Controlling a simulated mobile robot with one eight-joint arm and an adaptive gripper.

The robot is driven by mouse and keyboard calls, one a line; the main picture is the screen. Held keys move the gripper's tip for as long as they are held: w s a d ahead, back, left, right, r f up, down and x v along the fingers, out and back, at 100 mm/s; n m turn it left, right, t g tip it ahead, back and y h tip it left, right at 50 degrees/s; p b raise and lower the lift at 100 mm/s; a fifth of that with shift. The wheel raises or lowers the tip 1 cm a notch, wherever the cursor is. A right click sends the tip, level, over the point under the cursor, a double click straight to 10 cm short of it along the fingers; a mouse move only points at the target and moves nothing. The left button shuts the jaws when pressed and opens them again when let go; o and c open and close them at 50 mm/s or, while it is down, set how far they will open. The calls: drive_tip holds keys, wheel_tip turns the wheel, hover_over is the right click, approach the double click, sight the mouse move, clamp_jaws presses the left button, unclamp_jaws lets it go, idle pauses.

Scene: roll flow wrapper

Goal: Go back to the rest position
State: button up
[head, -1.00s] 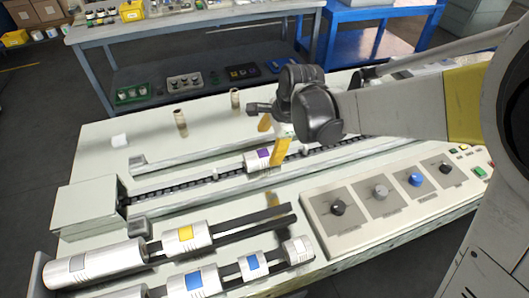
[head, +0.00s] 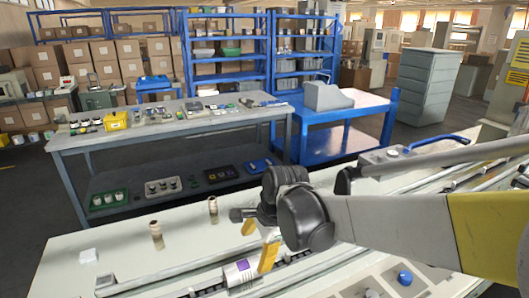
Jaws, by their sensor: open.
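My gripper (head: 258,244) hangs over the flow wrapper's white bench (head: 120,250) in the head view, at the end of my arm, which reaches in from the right. Its two yellow fingers stand apart, open, with nothing seen between them. A silver roll with a purple label (head: 240,272) sits on the wrapper's chain track, just left of the nearer finger. I cannot tell whether the finger touches it. The lower part of the machine is out of view.
Two small tan cylinders (head: 157,235) (head: 213,210) and a white block (head: 88,256) stand on the bench left of my gripper. A control panel with a blue knob (head: 405,278) is at lower right. Behind are a grey workbench (head: 200,126), a blue table (head: 340,110) and shelves.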

drive_tip(key=s+d+r+n+t+h, duration=0.1)
drive_tip(key=s+d+r+n+t, duration=0.1)
drive_tip(key=s+d+n, duration=0.4)
drive_tip(key=s+d+r+n+t+h, duration=0.1)
drive_tip(key=s+d+r+n+t, duration=0.1)
drive_tip(key=s+d+n, duration=0.4)
drive_tip(key=shift+s+d+r+t+h, duration=0.6)
drive_tip(key=shift+s+d, duration=1.45)
drive_tip(key=shift+d, duration=3.15)
drive_tip(key=shift+r, duration=0.2)
